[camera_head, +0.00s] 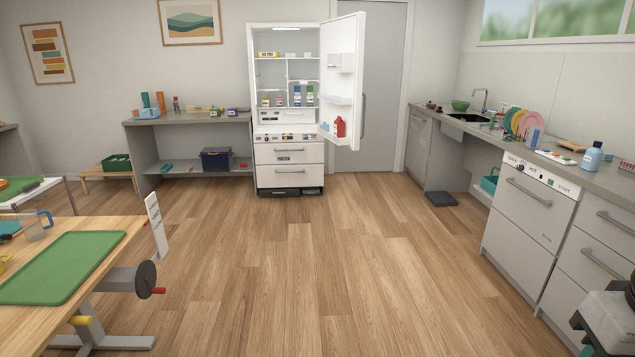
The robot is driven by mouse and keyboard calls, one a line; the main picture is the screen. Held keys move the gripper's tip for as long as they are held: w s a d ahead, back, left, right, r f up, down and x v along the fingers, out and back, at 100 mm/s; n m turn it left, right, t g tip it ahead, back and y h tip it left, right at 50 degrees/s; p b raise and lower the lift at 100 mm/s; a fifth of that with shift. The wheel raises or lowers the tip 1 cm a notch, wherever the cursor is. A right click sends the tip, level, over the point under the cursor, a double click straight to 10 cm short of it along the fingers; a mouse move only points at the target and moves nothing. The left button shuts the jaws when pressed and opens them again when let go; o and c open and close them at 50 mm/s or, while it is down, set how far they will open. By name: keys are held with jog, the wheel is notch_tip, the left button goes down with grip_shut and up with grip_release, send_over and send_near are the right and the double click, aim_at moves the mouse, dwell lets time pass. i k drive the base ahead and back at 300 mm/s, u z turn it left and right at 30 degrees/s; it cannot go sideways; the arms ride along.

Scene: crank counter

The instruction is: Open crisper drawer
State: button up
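The white fridge (289,178) stands against the back wall, in the middle of the head view. Its upper door (346,75) is swung wide open to the right. Inside, below the shelves with small cartons, a pale drawer front (286,117) that looks like the crisper drawer sits low in the compartment and appears shut. Two larger drawers below the compartment are shut. A red bottle (340,127) stands in the open door's lower shelf. Part of my arm shows at the lower right edge; my gripper is not clearly visible.
Clear wood floor (330,270) lies between me and the fridge. A table with a green board (62,267) and a side crank (146,280) stands at left. The counter (560,165) with drawers runs along the right. A dark mat (440,199) lies on the floor.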

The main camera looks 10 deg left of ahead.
aim_at(288, 116)
jog(key=u, duration=0.45)
jog(key=i, duration=1.95)
jog(key=u, duration=0.7)
jog(key=i, duration=5.1)
jog(key=z, duration=0.25)
